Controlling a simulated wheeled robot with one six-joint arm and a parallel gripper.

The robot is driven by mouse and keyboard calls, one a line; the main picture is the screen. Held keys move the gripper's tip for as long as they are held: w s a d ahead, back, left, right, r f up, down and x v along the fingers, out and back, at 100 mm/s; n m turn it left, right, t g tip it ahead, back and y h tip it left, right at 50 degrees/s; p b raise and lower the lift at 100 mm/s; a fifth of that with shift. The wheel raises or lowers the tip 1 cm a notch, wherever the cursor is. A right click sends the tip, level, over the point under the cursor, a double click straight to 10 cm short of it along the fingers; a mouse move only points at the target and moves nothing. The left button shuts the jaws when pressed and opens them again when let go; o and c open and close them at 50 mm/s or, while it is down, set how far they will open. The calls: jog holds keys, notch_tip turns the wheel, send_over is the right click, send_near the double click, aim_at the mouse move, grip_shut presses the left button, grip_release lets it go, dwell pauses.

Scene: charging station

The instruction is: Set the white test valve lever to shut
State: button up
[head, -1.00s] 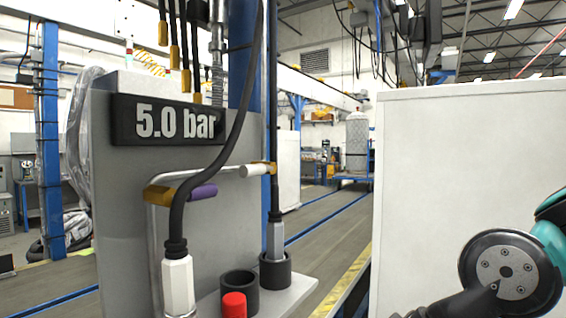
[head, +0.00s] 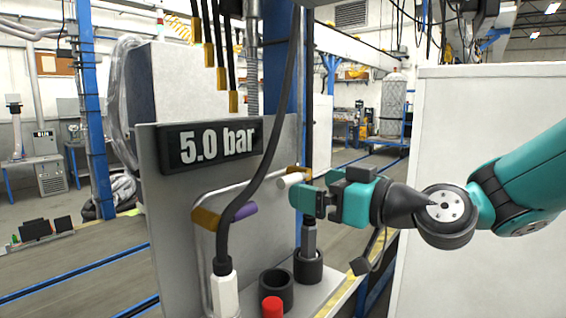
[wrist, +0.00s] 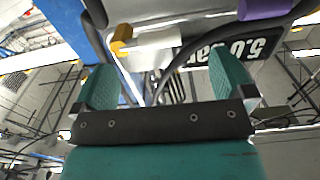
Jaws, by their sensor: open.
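The white test valve lever (head: 291,181) sits on a small brass valve body (head: 303,172) at the right end of the pipe on the panel. It points left, roughly level along the pipe. My gripper (head: 312,194) is just right of it, open and empty, fingers towards the panel. In the wrist view the white lever (wrist: 157,39) lies beyond the fingertips, across the space between my two teal fingers (wrist: 165,78). I see no contact. A purple lever (head: 240,212) sits on another brass valve (head: 206,218) to the lower left.
The display (head: 212,145) above reads 5.0 bar. A thick black hose (head: 268,140) hangs in front of the panel. Black cups (head: 276,288) and a red cap (head: 272,307) stand on the shelf below. A white cabinet (head: 480,110) stands at the right.

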aim_at(294, 180)
jog(key=p+x, duration=0.3)
jog(key=x, duration=0.3)
jog(key=shift+w+a+r, duration=0.15)
jog(key=shift+w+a, duration=0.1)
jog(key=shift+a, duration=0.1)
jog(key=shift+w+a+p, duration=0.4)
jog(key=shift+w+a, duration=0.05)
jog(key=shift+a, duration=0.1)
jog(key=shift+c, duration=0.5)
jog(key=c, duration=1.2)
jog(key=shift+a, duration=0.1)
